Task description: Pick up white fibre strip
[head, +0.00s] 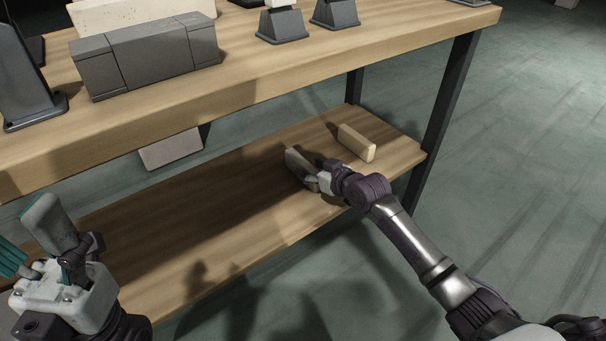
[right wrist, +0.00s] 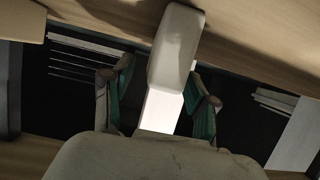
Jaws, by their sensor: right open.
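A pale, block-like strip (head: 294,158), which I take for the white fibre strip, lies on the lower shelf (head: 235,205). My right gripper (head: 315,180) reaches in low over the shelf at its near end, partly hiding it. In the right wrist view the off-white strip (right wrist: 177,45) shows between the two teal-padded fingers of the open right gripper (right wrist: 160,100). A gap shows on both sides; I cannot tell if a finger touches it. My left gripper (head: 32,240) is at the lower left, fingers apart and empty.
A second cream block (head: 356,142) lies to the right on the lower shelf. The upper tabletop (head: 290,85) overhangs the shelf and holds a grey box (head: 150,58) and dark stands (head: 282,25). A dark table leg (head: 447,110) stands right. The shelf's left part is clear.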

